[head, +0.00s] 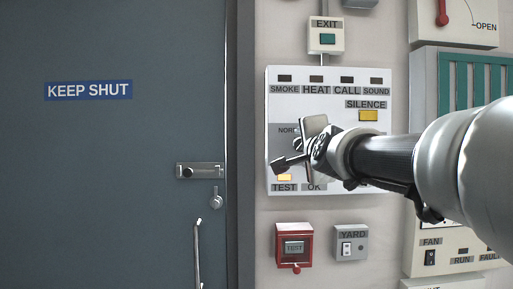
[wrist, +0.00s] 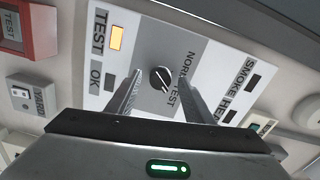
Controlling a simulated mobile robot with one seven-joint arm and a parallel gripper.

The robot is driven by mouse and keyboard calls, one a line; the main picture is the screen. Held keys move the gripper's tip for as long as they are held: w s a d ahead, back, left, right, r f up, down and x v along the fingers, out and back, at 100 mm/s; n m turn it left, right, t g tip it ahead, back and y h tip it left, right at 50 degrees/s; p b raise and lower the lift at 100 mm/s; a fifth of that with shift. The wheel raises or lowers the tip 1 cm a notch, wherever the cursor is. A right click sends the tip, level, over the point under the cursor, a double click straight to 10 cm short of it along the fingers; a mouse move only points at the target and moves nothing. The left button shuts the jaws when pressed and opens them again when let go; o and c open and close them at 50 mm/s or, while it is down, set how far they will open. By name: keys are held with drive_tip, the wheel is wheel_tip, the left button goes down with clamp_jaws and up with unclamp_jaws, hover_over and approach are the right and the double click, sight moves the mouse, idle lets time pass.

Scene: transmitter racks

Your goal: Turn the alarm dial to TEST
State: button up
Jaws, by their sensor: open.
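The alarm dial (wrist: 160,78) is a round black knob with a pale line, on a grey patch of the white alarm panel (wrist: 215,75). Labels NORM and TEST (wrist: 187,97) lie beside it; I cannot tell surely which one the line points at. My gripper (wrist: 159,73) is open, its fingers on either side of the dial; contact cannot be told. In the head view my gripper (head: 293,148) is in front of the panel (head: 335,78) and hides the dial. The lamp above the lower TEST label (head: 284,178) glows orange; the OK lamp (wrist: 109,82) is dark.
A yellow SILENCE button (head: 368,115) is at the panel's right. Below are a red TEST box (head: 294,247) and a YARD switch (head: 351,243). A green EXIT button (head: 327,39) is above. A blue-grey KEEP SHUT door (head: 120,150) stands left; a teal-slatted unit is right.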

drive_tip(key=s+p, duration=0.1)
drive_tip(key=s, duration=1.5)
drive_tip(key=shift+s, duration=0.4)
drive_tip(key=s+a+f+n+g+y, duration=0.1)
drive_tip(key=s+f+n+g, duration=0.3)
drive_tip(key=f, duration=0.6)
drive_tip(key=s+a+f+n+g, duration=0.1)
drive_tip(key=s+f+n+g, duration=0.2)
drive_tip(key=f+n, duration=0.55)
drive_tip(key=s+d+f+n+g+h+p, duration=0.15)
drive_tip(key=s+f+n+g, duration=0.35)
drive_tip(key=s+f, duration=0.7)
wheel_tip(320, 180, up, 18)
drive_tip(key=w+m+p, duration=0.1)
drive_tip(key=w+p, duration=0.1)
drive_tip(key=p, duration=1.6)
drive_tip(key=shift+w+d+f, duration=0.15)
drive_tip(key=shift+w+d, duration=0.1)
drive_tip(key=shift+d, duration=0.05)
drive_tip(key=shift+y, duration=0.25)
